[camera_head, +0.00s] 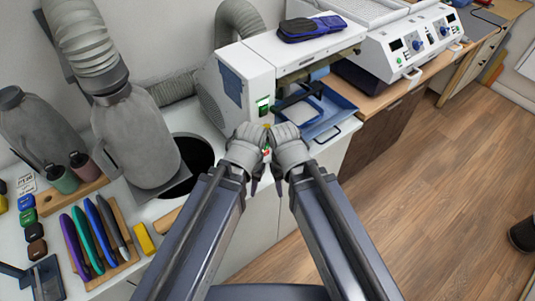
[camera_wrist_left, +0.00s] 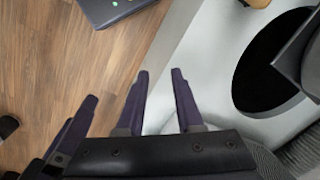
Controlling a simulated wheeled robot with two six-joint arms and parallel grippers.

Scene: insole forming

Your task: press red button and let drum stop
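The white machine (camera_head: 240,85) stands at the back centre with a green-lit switch (camera_head: 263,106) on its front. A small red spot (camera_head: 267,151) shows between my two wrists; I cannot tell whether it is the red button. No drum can be made out for certain. My left gripper (camera_head: 254,185) is beside my right gripper (camera_head: 279,185), both at the counter's front edge, below the machine. In the left wrist view my left gripper (camera_wrist_left: 160,95) has its fingers apart with nothing between them. The right gripper's dark fingers (camera_wrist_left: 75,130) show at the left, partly hidden.
A blue tray (camera_head: 340,103) sits right of my wrists. A round dark opening (camera_head: 195,152) and a grey bag-like hose unit (camera_head: 138,140) are to the left. Coloured tools (camera_head: 95,235) lie on a wooden board at front left. The wooden floor (camera_head: 430,190) is largely clear at right.

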